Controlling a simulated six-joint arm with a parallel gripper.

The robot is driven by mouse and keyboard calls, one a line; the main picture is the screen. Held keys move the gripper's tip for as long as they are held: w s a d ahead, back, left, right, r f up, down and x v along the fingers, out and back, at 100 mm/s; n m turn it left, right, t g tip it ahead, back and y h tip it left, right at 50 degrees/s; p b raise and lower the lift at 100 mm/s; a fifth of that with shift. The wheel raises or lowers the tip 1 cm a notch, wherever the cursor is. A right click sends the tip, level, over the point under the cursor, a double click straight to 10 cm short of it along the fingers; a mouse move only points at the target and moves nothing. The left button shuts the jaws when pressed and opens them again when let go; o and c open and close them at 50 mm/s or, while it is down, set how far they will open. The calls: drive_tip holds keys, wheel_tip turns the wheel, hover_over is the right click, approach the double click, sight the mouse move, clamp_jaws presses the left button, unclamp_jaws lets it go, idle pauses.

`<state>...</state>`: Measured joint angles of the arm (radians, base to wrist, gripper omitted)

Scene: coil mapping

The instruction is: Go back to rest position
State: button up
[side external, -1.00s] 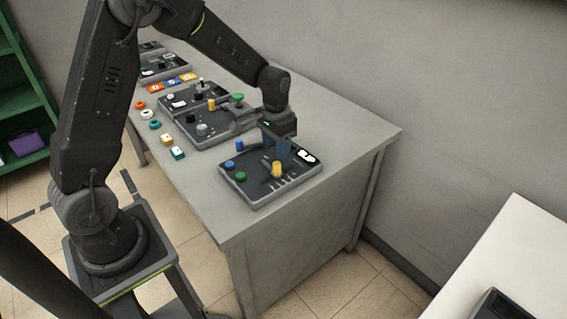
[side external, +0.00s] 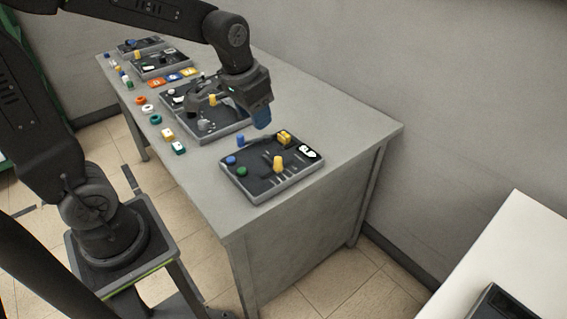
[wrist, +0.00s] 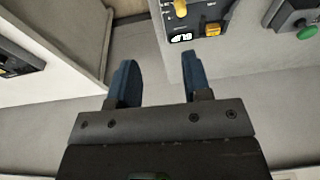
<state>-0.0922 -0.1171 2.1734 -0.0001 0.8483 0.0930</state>
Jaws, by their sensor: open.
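My gripper (side external: 261,115) is above the grey table (side external: 345,130), up and behind the nearest dark panel (side external: 250,188) in the side view. In the wrist view my gripper (wrist: 163,85) shows two blue fingers spread apart with nothing between them. The nearest panel carries a yellow knob (side external: 278,164), a blue knob (side external: 231,160), a green knob (side external: 241,171), a yellow block (side external: 285,137) and a white label (side external: 309,152). Part of this panel (wrist: 214,28) shows at the top of the wrist view, apart from the fingers.
More dark panels stand farther back along the table, the middle one (side external: 205,135) partly hidden by my arm. Coloured rings (side external: 155,119) and small blocks (side external: 179,148) lie along the table's left side. A white table (side external: 500,255) stands at lower right. The wall is behind.

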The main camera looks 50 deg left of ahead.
drive_tip(key=s+d+r+t, duration=0.1)
drive_tip(key=s+r, duration=0.1)
drive_tip(key=s, duration=0.4)
drive_tip(key=s+d+r+t, duration=0.1)
drive_tip(key=s+d+r, duration=0.1)
drive_tip(key=s, duration=0.4)
drive_tip(key=shift+s+t, duration=0.35)
drive_tip(key=shift+t, duration=0.05)
drive_tip(key=shift+r, duration=0.1)
idle(4.0)
